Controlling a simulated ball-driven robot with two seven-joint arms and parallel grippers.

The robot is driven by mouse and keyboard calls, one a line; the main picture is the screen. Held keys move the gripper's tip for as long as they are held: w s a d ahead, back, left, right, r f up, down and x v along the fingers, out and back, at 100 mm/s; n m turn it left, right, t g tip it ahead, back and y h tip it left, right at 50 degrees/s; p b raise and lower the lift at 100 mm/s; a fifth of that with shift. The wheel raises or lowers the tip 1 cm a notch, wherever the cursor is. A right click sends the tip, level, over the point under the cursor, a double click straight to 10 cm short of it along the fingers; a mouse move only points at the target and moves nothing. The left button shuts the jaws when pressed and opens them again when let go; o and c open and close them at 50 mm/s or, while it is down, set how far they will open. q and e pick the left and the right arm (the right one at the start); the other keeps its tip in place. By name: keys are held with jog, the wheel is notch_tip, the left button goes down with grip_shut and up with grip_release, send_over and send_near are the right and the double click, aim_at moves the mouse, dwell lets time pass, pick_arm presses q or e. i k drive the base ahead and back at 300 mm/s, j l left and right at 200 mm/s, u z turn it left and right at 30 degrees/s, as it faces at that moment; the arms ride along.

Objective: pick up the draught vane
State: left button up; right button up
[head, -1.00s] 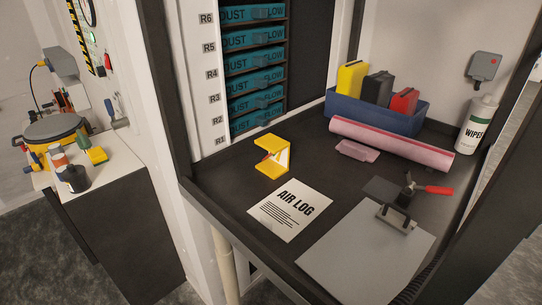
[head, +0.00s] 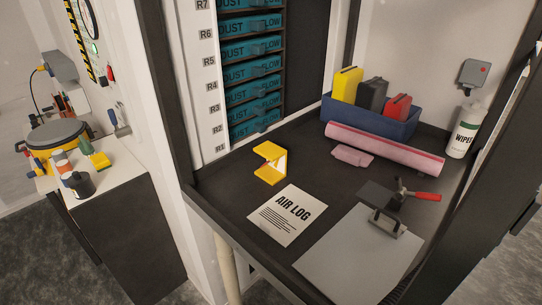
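A yellow C-shaped bracket (head: 270,164) with a pale inner face stands on the dark bench top, left of its middle in the head view. It looks most like the draught vane, but no label shows on it. Nothing touches it from above. Neither of my grippers shows in the head view.
An AIR LOG sheet (head: 289,215) lies in front of the bracket. To the right are a grey board (head: 355,262), a red-handled clamp (head: 420,196), a pink roll (head: 385,147), a blue bin (head: 372,121) and a wiper tub (head: 464,132). Dust-flow drawers (head: 252,72) stand behind.

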aim_at(270, 159)
jog(key=i+j+z, duration=0.15)
jog(key=j, duration=0.2)
jog(key=i+j+z, duration=0.1)
jog(key=j, duration=0.3)
jog(key=i+j+z, duration=0.15)
jog(key=j, duration=0.25)
jog(key=i+j+z, duration=0.15)
jog(key=j, duration=0.25)
jog(key=j+z, duration=0.1)
jog(key=j, duration=0.3)
jog(key=i, duration=0.05)
